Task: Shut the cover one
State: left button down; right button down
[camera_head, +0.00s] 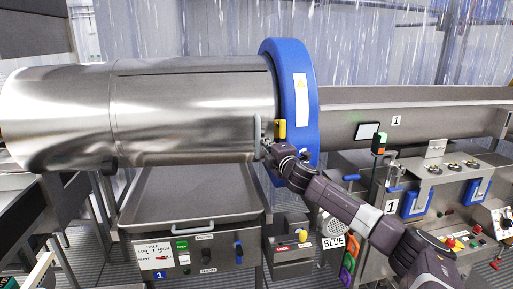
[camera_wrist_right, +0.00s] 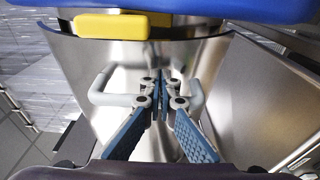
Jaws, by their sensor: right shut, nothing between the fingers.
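The cover (camera_head: 190,115) is the curved, shiny steel panel on the drum's near side. A straight seam runs along its top, and I cannot tell whether it is fully closed. Its grey bar handle (camera_head: 257,131) is at its right end near the blue ring. In the right wrist view the handle (camera_wrist_right: 112,98) spans the picture's middle, in front of the steel. My right gripper (camera_wrist_right: 160,84) is shut and empty at the handle's middle, hiding part of it; contact cannot be told. In the head view the right gripper (camera_head: 268,148) is small beside the handle. My left gripper is not in view.
The blue ring (camera_head: 299,90) and a yellow block (camera_head: 280,130) are close to the right gripper. A steel tray (camera_head: 190,190) sits below the drum, above a control panel (camera_head: 205,255). A trough (camera_head: 420,108) and more control boxes stand at right.

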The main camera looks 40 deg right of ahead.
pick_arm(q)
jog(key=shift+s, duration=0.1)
pick_arm(e)
jog(key=v, duration=1.1)
jog(key=shift+d, duration=0.3)
dwell(0.9)
